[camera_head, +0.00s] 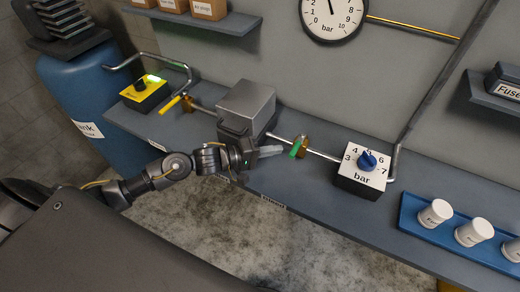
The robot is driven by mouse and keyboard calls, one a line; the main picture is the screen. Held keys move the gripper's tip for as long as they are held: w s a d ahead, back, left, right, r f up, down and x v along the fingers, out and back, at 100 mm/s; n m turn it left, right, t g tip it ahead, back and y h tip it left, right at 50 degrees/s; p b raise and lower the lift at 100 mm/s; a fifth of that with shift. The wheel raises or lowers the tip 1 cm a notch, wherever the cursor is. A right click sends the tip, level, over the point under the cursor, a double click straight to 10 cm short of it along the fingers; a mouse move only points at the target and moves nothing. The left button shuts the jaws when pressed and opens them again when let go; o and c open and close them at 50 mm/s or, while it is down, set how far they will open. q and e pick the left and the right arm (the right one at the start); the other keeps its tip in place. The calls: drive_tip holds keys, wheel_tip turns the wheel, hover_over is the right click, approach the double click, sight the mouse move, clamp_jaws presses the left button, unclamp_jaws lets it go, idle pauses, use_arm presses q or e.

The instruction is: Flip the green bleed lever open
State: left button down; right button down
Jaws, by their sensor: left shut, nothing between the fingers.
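The green bleed lever (295,149) is a small green handle on a brass valve (302,144), mounted on a thin pipe above the bench. It slants down and to the left from the valve. My left gripper (276,151) is shut and empty. Its fingertips point right and end just left of the green lever; I cannot tell whether they touch it. My right gripper is not in view.
A grey box (247,105) stands behind my left gripper. A yellow lever (170,105) is on the pipe at left, near a yellow switch box (144,91). Right are a bar dial box (361,167) and a blue tray (408,224) with white cups.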

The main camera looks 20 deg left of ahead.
sight(297, 146)
use_arm(q)
drive_tip(key=shift+x, duration=1.2)
